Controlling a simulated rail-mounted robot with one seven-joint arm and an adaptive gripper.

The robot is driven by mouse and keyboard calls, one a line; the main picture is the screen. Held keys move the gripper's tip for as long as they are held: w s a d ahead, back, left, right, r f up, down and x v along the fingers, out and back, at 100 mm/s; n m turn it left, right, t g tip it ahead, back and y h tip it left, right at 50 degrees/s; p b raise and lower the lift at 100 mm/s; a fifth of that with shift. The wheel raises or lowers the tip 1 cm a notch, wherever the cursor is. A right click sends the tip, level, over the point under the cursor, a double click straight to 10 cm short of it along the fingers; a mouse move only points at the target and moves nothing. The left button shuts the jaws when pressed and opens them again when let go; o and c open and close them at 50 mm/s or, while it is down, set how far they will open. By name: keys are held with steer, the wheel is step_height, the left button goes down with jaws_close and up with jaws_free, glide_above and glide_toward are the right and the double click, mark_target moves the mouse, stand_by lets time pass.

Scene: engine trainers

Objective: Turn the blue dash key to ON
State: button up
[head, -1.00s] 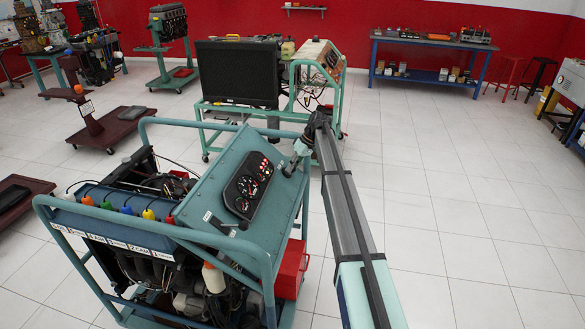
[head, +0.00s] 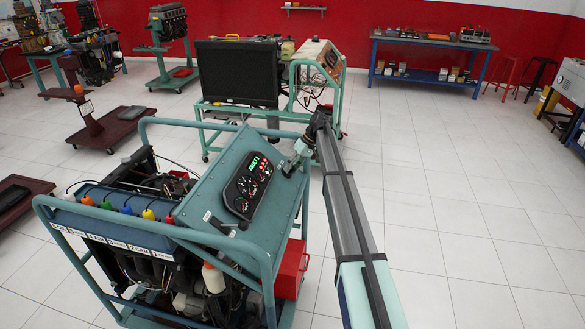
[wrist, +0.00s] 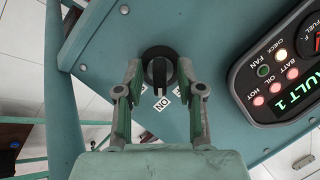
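The dash key shows as a black rotary knob (wrist: 159,68) on the blue-green sloping panel (wrist: 215,50) in the wrist view. Its raised bar points down the picture at the white ON label (wrist: 164,104). Parts of other white labels show beside it. My gripper (wrist: 159,74) is over the knob, one finger on each side, with gaps between the fingers and the bar. In the head view my gripper (head: 297,158) is at the panel's upper right, hiding the knob.
The panel belongs to an engine trainer with a tubular frame (head: 262,254) and a red box (head: 291,268) at its side. Another trainer with a dark screen (head: 237,73) stands behind. The tiled floor (head: 455,215) at right is clear.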

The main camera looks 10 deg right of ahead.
steer(key=shift+r, duration=0.1)
steer(key=v, duration=1.2)
steer(key=s+a+f+m+h, duration=0.1)
steer(key=s+f+m+h, duration=0.15)
steer(key=s+f, duration=1.35)
steer(key=s+a+f+m+h, duration=0.15)
steer(key=s+f+m, duration=0.25)
steer(key=s+f, duration=1.2)
steer(key=s+a+f+g, duration=0.1)
steer(key=s+f, duration=0.4)
steer(key=s, duration=1)
steer(key=s+a+f+g+h, duration=0.1)
steer(key=s+f+g, duration=0.2)
steer(key=s, duration=1.2)
steer(key=s+a+f+n+g+h, duration=0.1)
steer(key=s+a+f+g, duration=0.1)
steer(key=s+f, duration=0.7)
steer(key=s, duration=0.5)
steer(key=shift+s, duration=0.4)
